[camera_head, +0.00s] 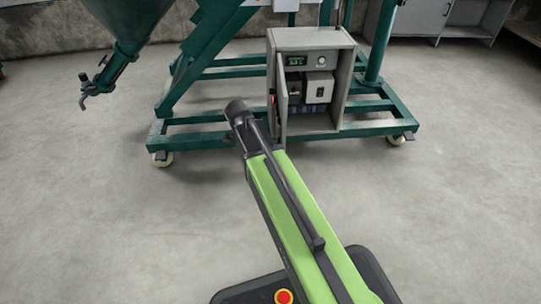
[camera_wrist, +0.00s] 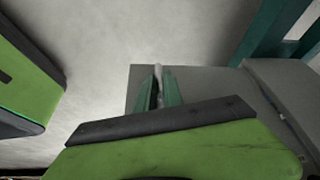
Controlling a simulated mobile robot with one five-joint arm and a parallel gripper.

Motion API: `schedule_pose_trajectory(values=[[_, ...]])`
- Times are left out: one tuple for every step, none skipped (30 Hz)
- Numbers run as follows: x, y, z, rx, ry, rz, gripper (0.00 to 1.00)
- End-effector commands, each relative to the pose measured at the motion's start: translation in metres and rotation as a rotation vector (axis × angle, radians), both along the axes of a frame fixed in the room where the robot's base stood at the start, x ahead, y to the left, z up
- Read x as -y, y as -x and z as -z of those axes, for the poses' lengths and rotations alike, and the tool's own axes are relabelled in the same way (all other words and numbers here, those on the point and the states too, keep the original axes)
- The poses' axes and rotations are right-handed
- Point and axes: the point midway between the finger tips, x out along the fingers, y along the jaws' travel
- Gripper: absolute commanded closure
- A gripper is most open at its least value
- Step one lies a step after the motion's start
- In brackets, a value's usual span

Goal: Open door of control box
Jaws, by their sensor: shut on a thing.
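The control box (camera_head: 344,90) is a grey cabinet on the green frame. Its door (camera_head: 283,100) stands swung outward at the box's left side, so the inside with display and switch units shows. In the wrist view the door is a grey panel (camera_wrist: 205,80) beside the box's side (camera_wrist: 285,85). My gripper (camera_wrist: 159,92) has its two teal fingers closed around a pale, narrow door handle (camera_wrist: 158,72) at the door's edge. In the head view my arm's dark end covers the fingers and the handle.
The green wheeled frame (camera_head: 210,140) surrounds the box, with a low beam passing in front. A green hopper (camera_head: 125,20) with a valve hangs at the upper left. Grey cabinets (camera_head: 420,18) stand at the back right. The concrete floor on both sides is clear.

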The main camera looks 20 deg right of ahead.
Motion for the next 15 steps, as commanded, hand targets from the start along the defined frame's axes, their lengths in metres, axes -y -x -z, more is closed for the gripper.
schedule_pose_trajectory(values=[[0.0026,-0.0024,-0.0004,0.006,0.004,-0.001,1.0],[0.0031,-0.0023,-0.0005,0.006,0.004,0.0,1.0],[0.0038,-0.0023,-0.0004,0.006,0.004,0.001,1.0],[0.0043,-0.0023,-0.0004,0.006,0.004,0.001,1.0],[0.0046,-0.0023,-0.0004,0.006,0.004,0.002,0.87],[0.005,-0.0023,-0.0005,0.006,0.004,0.002,0.82],[0.0051,-0.0022,-0.0004,0.006,0.004,0.002,0.78],[0.0052,-0.002,-0.0004,0.006,0.004,0.003,0.74],[0.0052,-0.0017,-0.0003,0.005,0.004,0.003,0.69],[0.0052,-0.0015,-0.0003,0.005,0.003,0.003,0.67],[0.0052,-0.0014,-0.0003,0.004,0.003,0.004,0.67],[0.0052,-0.0011,-0.0003,0.004,0.003,0.004,0.67],[0.0052,-0.001,-0.0003,0.003,0.003,0.004,0.67],[0.0052,-0.0009,-0.0003,0.003,0.003,0.004,0.67],[0.0052,-0.0008,-0.0003,0.003,0.002,0.004,0.67]])
